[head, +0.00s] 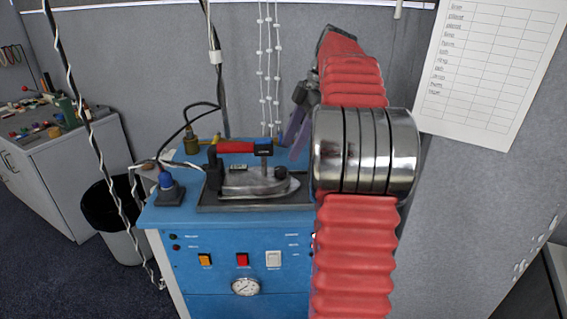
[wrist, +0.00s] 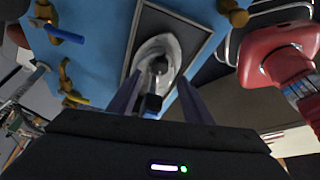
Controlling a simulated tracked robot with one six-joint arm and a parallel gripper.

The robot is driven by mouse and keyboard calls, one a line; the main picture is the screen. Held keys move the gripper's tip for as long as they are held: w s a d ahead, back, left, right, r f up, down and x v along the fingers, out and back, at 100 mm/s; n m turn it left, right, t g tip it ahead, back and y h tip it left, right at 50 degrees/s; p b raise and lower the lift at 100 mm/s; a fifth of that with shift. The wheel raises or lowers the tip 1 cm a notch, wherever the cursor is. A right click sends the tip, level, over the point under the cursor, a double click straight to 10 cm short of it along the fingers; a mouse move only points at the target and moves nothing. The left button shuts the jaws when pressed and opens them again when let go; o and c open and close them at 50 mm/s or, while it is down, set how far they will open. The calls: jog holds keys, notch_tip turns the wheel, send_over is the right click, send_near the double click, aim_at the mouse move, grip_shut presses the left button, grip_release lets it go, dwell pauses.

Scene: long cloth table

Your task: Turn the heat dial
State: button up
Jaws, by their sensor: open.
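An iron (head: 255,183) with a red handle (head: 236,147) lies on a dark tray (head: 300,206) on top of a blue cabinet (head: 172,216). A dark upright part with a bluish top (head: 264,149) stands at the handle's right end. In the wrist view the iron (wrist: 146,50) is below my gripper (wrist: 160,76), whose jaws are open with the fingers on either side of a dark stem. A round dark knob (wrist: 159,66) shows on the iron; I cannot tell surely that it is the heat dial. In the head view my gripper (head: 294,143) is partly hidden by my red arm.
A blue-topped knob (head: 166,182) stands on the cabinet's left corner, and a brass fitting (head: 191,142) stands behind it. Cords hang at the left. The cabinet front has switches (head: 242,259) and a gauge (head: 245,286). A bin (head: 118,220) stands at the left.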

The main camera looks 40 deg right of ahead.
aim_at(281, 168)
jog(key=shift+x, duration=3.1)
jog(key=c, duration=1.1)
